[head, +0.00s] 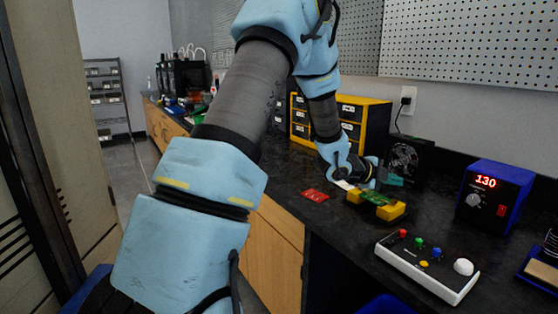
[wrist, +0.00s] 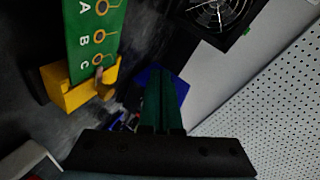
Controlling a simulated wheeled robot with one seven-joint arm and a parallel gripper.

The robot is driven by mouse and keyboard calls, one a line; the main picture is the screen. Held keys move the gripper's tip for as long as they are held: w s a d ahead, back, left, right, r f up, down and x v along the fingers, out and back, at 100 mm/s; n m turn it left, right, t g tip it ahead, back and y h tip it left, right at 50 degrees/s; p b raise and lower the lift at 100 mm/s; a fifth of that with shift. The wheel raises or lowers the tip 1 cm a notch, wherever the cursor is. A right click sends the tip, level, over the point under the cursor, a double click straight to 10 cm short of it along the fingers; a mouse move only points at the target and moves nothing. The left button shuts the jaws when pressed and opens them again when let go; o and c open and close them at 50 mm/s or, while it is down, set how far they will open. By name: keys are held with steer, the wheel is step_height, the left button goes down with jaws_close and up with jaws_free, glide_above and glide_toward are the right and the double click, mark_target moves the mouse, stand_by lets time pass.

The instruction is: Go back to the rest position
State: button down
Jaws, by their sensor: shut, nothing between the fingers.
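My gripper (head: 388,180) is at the end of my arm above the black workbench (head: 285,165), behind the yellow holder (head: 386,210). In the wrist view its green fingers (wrist: 162,100) are together with nothing between them. A green board (head: 376,198) lies in the yellow holder. In the wrist view the board (wrist: 95,35) shows the letters A, B and C, and the holder (wrist: 70,92) grips its end. The gripper is beside the board and looks apart from it.
A red board (head: 315,195) lies left of the holder. A black fan (head: 404,158) stands behind. A blue 130-display station (head: 494,195), a white button box (head: 427,265) and a yellow drawer cabinet (head: 362,122) stand around. A pegboard (head: 470,45) covers the wall.

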steer(key=w+a+r+n+t+y+p, duration=0.15)
steer(key=a+n+y, duration=0.45)
steer(key=a, duration=0.6)
steer(key=s+a+r+n+t+y+p, duration=0.1)
steer(key=a+r+n+y+p, duration=0.15)
steer(key=a+n, duration=0.8)
steer(key=s+a+r+n+g+y+p, duration=0.1)
steer(key=s+a+n+g+y, duration=0.3)
steer(key=s+a+n, duration=0.6)
steer(key=s+a+g+p, duration=0.1)
steer(key=s+a+g, duration=0.1)
steer(key=s+a, duration=0.5)
steer(key=shift+s+a+p, duration=0.2)
steer(key=shift+s+p, duration=0.15)
steer(key=shift+s, duration=0.3)
steer(key=c, duration=1.6)
jaws_free()
